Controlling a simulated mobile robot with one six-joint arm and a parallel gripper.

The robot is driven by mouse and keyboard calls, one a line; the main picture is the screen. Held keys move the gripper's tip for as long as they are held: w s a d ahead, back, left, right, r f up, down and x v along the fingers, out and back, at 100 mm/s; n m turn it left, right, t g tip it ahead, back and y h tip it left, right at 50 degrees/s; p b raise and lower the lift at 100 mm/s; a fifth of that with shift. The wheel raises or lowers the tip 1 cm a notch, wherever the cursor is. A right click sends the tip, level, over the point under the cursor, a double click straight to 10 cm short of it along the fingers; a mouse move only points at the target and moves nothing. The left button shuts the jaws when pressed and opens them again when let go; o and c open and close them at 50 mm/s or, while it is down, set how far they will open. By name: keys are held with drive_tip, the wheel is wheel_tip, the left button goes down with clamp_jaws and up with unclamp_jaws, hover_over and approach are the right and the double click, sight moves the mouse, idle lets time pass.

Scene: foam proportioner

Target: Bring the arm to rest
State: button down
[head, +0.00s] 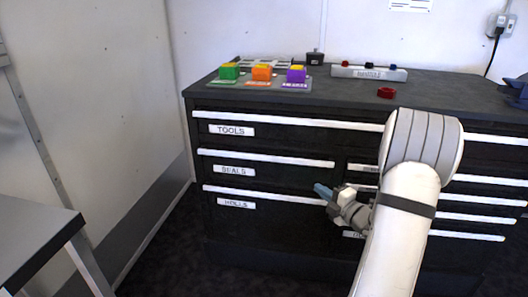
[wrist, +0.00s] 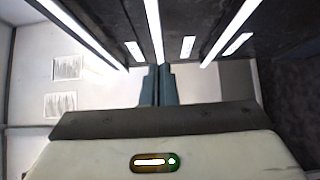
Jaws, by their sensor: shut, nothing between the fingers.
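My gripper (head: 321,190) shows in the head view in front of the drawer cabinet, at the height of the lower drawers. Its blue-grey fingers point left and a little up. In the wrist view the two fingers of my gripper (wrist: 159,84) stand side by side, shut with nothing between them. My white arm rises at the right of the head view and hides part of the cabinet's right-hand drawers.
The dark drawer cabinet (head: 290,222) has its visible drawers shut. A grey table (head: 30,240) stands at left, with open floor between.

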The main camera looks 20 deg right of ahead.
drive_tip(key=a+r+m+g+h+p, duration=0.3)
drive_tip(key=r+m+h+p, duration=0.15)
drive_tip(key=r+p, duration=0.35)
drive_tip(key=a+r+m+g+h+p, duration=0.35)
drive_tip(key=r+m+p, duration=0.25)
drive_tip(key=r, duration=0.4)
drive_tip(key=s+a+r+m+g+y+p, duration=0.1)
drive_tip(key=s+a+r+m+g+p, duration=0.1)
drive_tip(key=s, duration=0.6)
drive_tip(key=s+a+r+m+g+y+p, duration=0.1)
drive_tip(key=s+a+r+m+g+p, duration=0.2)
drive_tip(key=a, duration=0.7)
drive_tip(key=s+a+r+m+g+y+p, duration=0.1)
drive_tip(key=s+a+r+m+g+p, duration=0.2)
drive_tip(key=s+a+r+m+p, duration=0.2)
drive_tip(key=s+a+r+p, duration=0.1)
drive_tip(key=s+r+p, duration=0.2)
drive_tip(key=s, duration=0.4)
drive_tip(key=shift+s+r+m, duration=0.3)
drive_tip(key=shift+r+m, duration=0.05)
drive_tip(key=shift+r, duration=0.5)
drive_tip(key=shift+a, duration=0.1)
